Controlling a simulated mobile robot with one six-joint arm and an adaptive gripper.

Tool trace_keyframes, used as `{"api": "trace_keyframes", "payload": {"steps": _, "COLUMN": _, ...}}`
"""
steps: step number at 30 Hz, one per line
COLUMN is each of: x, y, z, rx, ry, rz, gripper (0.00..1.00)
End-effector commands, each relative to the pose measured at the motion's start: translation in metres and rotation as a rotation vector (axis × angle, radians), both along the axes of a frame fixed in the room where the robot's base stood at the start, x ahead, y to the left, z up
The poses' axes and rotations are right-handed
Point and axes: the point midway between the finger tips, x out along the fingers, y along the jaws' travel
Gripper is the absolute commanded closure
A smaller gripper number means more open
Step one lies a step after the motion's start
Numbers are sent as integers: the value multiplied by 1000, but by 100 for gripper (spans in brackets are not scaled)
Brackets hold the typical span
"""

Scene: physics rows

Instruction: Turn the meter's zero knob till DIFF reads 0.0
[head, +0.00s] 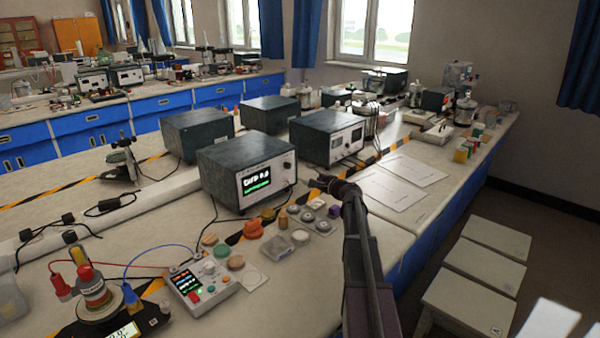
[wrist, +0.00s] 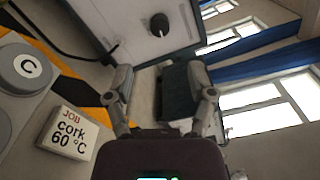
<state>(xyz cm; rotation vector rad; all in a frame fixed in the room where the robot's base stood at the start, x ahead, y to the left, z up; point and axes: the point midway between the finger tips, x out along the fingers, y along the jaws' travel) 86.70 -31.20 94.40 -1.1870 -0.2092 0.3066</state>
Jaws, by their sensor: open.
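The meter (head: 228,185) is a dark-topped box with a pale front panel in the middle of the bench. Its black screen (head: 256,180) shows a white DIFF line, which looks like 0.0 but is too blurred to be sure, above green text. A small dark knob (head: 287,165) is on the panel right of the screen. In the wrist view the round black knob (wrist: 160,24) lies beyond the fingertips, roughly between them. My gripper (head: 320,183) is open and empty, to the right of the meter's front and apart from the knob. It also shows in the wrist view (wrist: 159,78).
A similar meter (head: 327,137) stands behind to the right. Round weights, an orange knobbed piece (head: 253,229) and small discs lie in front of the meter. A card reading "cork 60 °C" (wrist: 74,134) lies left of my gripper. White papers (head: 400,180) lie at right.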

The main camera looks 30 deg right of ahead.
Motion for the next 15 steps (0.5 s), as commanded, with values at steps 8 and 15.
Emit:
{"api": "trace_keyframes", "payload": {"steps": 8, "x": -26, "y": -9, "z": 0, "rx": 0, "ry": 0, "rz": 0, "gripper": 29}}
{"api": "trace_keyframes", "payload": {"steps": 15, "x": -29, "y": -11, "z": 0, "rx": 0, "ry": 0, "rz": 0, "gripper": 29}}
